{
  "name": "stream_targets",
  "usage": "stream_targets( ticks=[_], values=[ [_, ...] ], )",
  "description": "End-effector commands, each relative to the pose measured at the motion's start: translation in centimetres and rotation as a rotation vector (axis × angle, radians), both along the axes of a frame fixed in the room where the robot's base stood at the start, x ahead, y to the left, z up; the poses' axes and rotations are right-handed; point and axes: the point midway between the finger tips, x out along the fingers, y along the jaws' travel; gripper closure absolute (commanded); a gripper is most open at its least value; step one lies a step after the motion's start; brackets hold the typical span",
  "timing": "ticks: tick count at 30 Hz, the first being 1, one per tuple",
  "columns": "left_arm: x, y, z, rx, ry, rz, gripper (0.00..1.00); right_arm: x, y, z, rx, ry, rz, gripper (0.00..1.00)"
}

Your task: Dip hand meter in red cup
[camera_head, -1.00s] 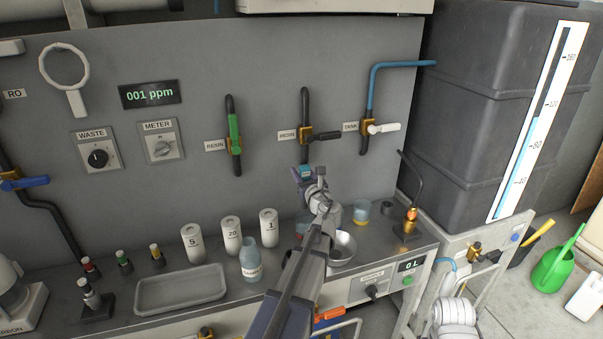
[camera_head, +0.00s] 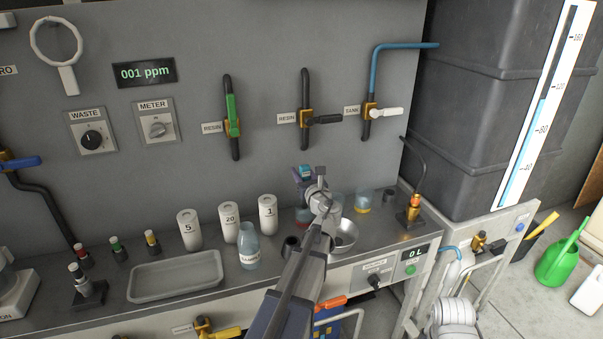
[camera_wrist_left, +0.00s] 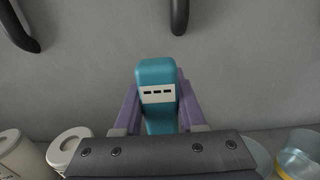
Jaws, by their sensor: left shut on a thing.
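My left gripper (camera_head: 303,178) is shut on a teal hand meter (camera_head: 305,170) and holds it up above the bench, in front of the grey panel. In the left wrist view the meter (camera_wrist_left: 157,75) stands upright between the purple fingers, and its small display shows dashes. A reddish cup (camera_head: 302,215) stands on the bench below the gripper, partly hidden by my arm. The meter is apart from it and higher.
A labelled bottle (camera_head: 249,252), several white canisters (camera_head: 229,222) and a grey tray (camera_head: 176,277) are to the left. The panel has valves and pipes behind.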

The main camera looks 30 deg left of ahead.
Motion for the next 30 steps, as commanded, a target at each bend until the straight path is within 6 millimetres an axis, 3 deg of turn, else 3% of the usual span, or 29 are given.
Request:
stream_targets(
  ticks=[21,30],
  values=[
    [0.0,0.0,-4.4,0.000,0.000,0.000,1.00,0.0,0.0,-4.4,0.000,0.000,0.000,0.50],
    [0.0,0.0,-5.2,0.000,0.000,0.000,1.00,0.0,0.0,-5.2,0.000,0.000,0.000,0.50]
  ],
)
